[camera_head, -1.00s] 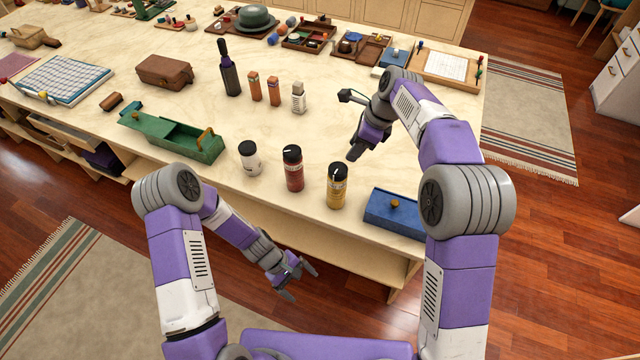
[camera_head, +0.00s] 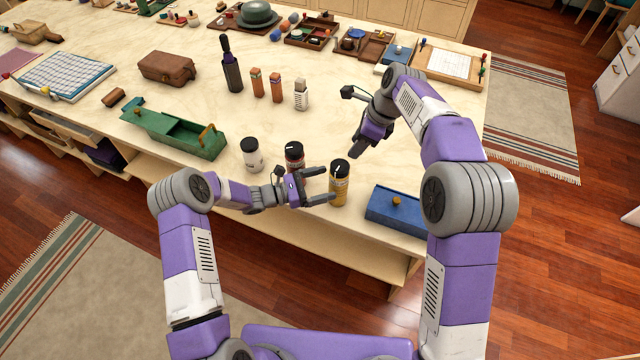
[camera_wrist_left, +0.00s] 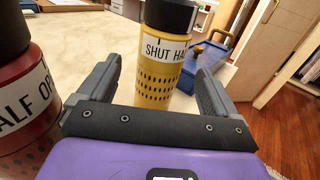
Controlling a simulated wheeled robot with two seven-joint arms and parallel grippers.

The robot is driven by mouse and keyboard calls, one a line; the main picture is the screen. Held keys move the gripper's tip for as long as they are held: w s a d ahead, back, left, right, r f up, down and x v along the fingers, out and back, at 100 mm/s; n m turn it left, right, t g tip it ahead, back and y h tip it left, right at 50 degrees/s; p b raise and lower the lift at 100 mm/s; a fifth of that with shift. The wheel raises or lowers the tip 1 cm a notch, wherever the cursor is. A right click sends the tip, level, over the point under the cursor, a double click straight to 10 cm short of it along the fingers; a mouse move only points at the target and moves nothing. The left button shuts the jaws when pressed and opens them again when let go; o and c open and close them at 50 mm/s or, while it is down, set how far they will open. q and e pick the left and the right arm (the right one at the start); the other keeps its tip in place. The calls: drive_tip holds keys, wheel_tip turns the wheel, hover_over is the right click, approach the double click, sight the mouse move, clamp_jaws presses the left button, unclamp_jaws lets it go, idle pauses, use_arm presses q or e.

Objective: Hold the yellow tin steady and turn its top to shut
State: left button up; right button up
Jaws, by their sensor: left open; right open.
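The yellow tin (camera_head: 339,186) stands upright near the table's front edge, with a black top (camera_head: 340,166). In the left wrist view the tin (camera_wrist_left: 160,75) carries a white label reading "SHUT HA…", the rest out of sight. My left gripper (camera_head: 325,186) is open, its fingers pointing at the tin from the left. My right gripper (camera_head: 356,150) hangs above the table, behind and right of the tin, and looks empty.
A red tin (camera_head: 294,155), partly hidden by my left gripper, and a white tin (camera_head: 252,156) stand to the left. A blue box (camera_head: 396,212) sits close on the right. A green box (camera_head: 190,138) lies further left.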

sight(345, 179)
use_arm(q)
drive_tip(key=x, duration=0.7)
drive_tip(key=shift+d, duration=0.1)
drive_tip(key=c, duration=1.2)
